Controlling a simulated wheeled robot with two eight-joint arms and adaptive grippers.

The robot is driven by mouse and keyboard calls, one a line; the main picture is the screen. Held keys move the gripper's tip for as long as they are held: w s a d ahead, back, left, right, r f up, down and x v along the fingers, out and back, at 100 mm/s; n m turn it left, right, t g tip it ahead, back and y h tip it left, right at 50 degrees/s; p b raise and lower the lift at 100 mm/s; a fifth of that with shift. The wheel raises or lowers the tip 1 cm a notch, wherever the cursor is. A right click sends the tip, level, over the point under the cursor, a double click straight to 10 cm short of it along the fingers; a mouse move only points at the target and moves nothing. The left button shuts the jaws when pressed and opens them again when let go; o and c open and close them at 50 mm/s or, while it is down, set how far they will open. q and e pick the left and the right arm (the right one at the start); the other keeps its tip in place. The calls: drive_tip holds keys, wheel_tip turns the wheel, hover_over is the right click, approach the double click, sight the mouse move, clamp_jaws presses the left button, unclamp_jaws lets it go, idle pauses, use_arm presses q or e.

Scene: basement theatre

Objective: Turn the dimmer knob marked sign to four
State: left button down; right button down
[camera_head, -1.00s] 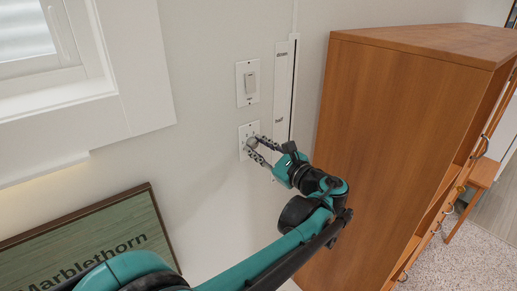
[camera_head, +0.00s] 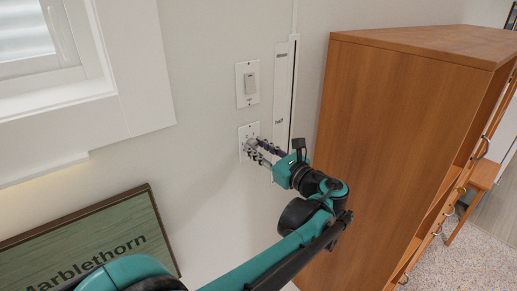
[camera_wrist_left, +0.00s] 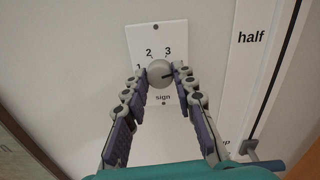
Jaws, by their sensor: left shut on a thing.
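The dimmer knob (camera_wrist_left: 159,72) is a round grey knob on a white wall plate (camera_wrist_left: 144,38) marked "sign" below it. The numbers 1, 2 and 3 show around the knob in the left wrist view. The place right of 3 is covered by a finger. A dark line on the knob's face points right. My left gripper (camera_head: 254,147) is shut on the knob, one finger on each side of it. In the head view the fingers mostly cover the knob, and the plate (camera_head: 243,131) shows around them. My right gripper is not in view.
A light switch plate (camera_head: 240,92) sits just above the dimmer. A narrow white wall strip (camera_head: 281,95) runs right of it; "half" is lettered nearby in the left wrist view. A wooden cabinet (camera_head: 400,130) stands close on the right. A framed "Marblethorn" sign (camera_head: 90,245) is lower left.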

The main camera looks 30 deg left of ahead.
use_arm(q)
drive_tip(key=c, duration=1.2)
unclamp_jaws()
drive_tip(key=v, duration=1.2)
drive_tip(key=s+a+f+n+h+b, duration=0.2)
drive_tip(key=s+f+n+h+b, duration=0.15)
drive_tip(key=f, duration=0.65)
drive_tip(key=s+a+f+n+g+h+b, duration=0.1)
drive_tip(key=s+f+n+h+b, duration=0.15)
drive_tip(key=f+b, duration=0.45)
drive_tip(key=s+a+f+n+h+b, duration=0.2)
drive_tip(key=f+h, duration=0.1)
drive_tip(key=f, duration=0.9)
drive_tip(key=s+d+f+n+h+b, duration=0.3)
drive_tip(key=d+f+n+h+b, duration=0.1)
drive_tip(key=f, duration=0.4)
drive_tip(key=s+d+f+n+t+h+b, duration=0.1)
drive_tip(key=s+d+f+n+h+b, duration=0.2)
drive_tip(key=f+n+b, duration=0.3)
wheel_tip(320, 180, down, 4)
drive_tip(key=d+n, duration=0.1)
drive_tip(key=n, duration=0.1)
drive_tip(key=shift+s+d+r+n+h, duration=0.2)
drive_tip(key=shift+s+d+n+h, duration=0.1)
drive_tip(key=shift+s+d+h, duration=0.1)
